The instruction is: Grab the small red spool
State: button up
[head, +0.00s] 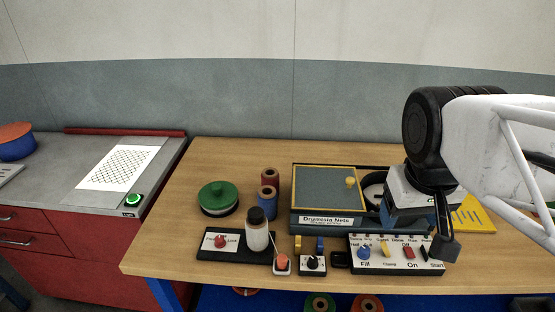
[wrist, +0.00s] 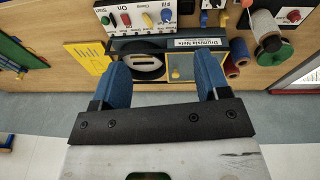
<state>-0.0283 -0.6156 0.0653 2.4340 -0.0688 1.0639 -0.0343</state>
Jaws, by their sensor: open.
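A small spool with a reddish body (head: 271,181) stands upright on the wooden table, behind a small blue spool (head: 267,198). In the wrist view the red spool (wrist: 231,69) is at the right, beside the blue spool (wrist: 239,50), outside the gap between my fingers. My gripper (wrist: 162,62) is open and empty, its two blue fingers wide apart. In the head view my gripper (head: 425,225) hangs at the right, over the control panel and the right part of the box, well to the right of the red spool. It partly hides both.
A box with a yellow-framed lid (head: 325,181) stands between the spools and my gripper. A control panel (head: 385,268) is in front. A green-lidded round container (head: 219,197) and a dark-capped bottle (head: 257,234) stand near the spools. The table behind the spools is clear.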

jog(key=w+a+r+n+h, duration=0.1)
jog(key=w+a+n+h, duration=0.2)
jog(key=w, duration=0.4)
jog(key=w+a+n+h, duration=0.1)
jog(key=w+a+n, duration=0.3)
jog(key=w+n, duration=0.15)
jog(key=w+a+r+n+h, duration=0.1)
jog(key=w+a+n+h, duration=0.2)
jog(key=w, duration=0.5)
jog(key=w+a+f+n+t+h, duration=0.1)
jog(key=w+a+n+t+h, duration=0.1)
jog(key=w+a+n, duration=0.75)
jog(key=w+a+f+n+t+h, duration=0.15)
jog(key=w+a, duration=0.25)
jog(key=a, duration=1)
notch_tip(320, 180, down, 22)
jog(key=shift+s+a+t, duration=0.15)
jog(key=shift+a+t, duration=0.15)
jog(key=shift+t, duration=0.15)
jog(key=shift+n+h, duration=0.25)
jog(key=shift+x, duration=1.25)
